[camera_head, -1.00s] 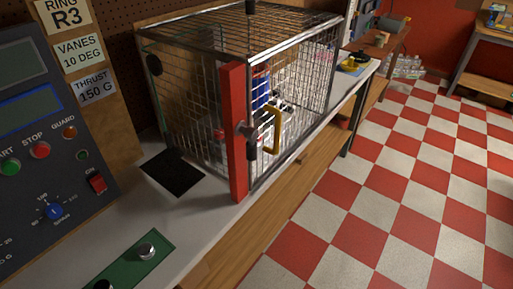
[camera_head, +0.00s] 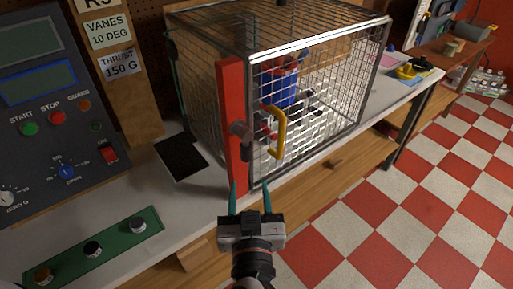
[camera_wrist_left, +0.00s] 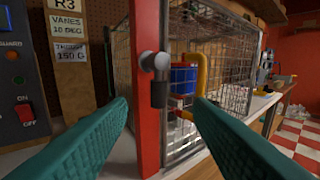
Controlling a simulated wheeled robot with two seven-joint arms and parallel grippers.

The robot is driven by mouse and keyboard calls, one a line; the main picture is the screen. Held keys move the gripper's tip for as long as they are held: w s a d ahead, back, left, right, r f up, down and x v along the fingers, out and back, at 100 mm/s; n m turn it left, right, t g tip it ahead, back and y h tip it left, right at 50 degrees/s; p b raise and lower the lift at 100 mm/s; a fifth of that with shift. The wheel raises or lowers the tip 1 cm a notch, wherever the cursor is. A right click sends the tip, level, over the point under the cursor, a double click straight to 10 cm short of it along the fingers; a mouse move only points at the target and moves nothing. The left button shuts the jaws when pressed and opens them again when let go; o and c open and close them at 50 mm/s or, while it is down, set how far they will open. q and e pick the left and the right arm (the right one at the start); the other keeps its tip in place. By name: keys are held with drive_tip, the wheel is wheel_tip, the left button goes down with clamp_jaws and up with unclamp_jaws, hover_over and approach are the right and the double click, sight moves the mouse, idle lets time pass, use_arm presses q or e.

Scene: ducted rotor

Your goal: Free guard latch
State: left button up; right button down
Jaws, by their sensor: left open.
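The guard is a wire mesh cage (camera_head: 318,90) on the bench, with a red upright post (camera_head: 232,125) at its near corner. The latch (camera_head: 241,135), a grey knob with a dark handle hanging down, sits on that post; it also shows in the left wrist view (camera_wrist_left: 157,78). A yellow pull handle (camera_head: 279,135) is on the mesh door just right of it. My left gripper (camera_head: 251,186) is open and empty, below and in front of the latch. In the left wrist view its teal fingers (camera_wrist_left: 160,110) lie either side of the latch, apart from it. My right gripper is not in view.
A control panel (camera_head: 50,95) with buttons and a red switch stands at the left. A green strip with several knobs (camera_head: 120,240) lies on the front of the bench. A blue and red object (camera_head: 284,88) is inside the cage. Open floor lies to the right.

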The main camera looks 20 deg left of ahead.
sight(246, 151)
use_arm(q)
drive_tip(key=p+x, duration=0.4)
drive_tip(key=x, duration=0.6)
drive_tip(key=shift+w+a+r+p, duration=0.1)
drive_tip(key=shift+a+r+p, duration=0.05)
drive_tip(key=shift+p, duration=0.2)
drive_tip(key=shift+x, duration=0.75)
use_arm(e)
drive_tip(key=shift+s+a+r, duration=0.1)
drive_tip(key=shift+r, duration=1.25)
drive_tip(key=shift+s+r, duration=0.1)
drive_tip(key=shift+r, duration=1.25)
use_arm(q)
drive_tip(key=shift+c, duration=0.2)
clamp_jaws()
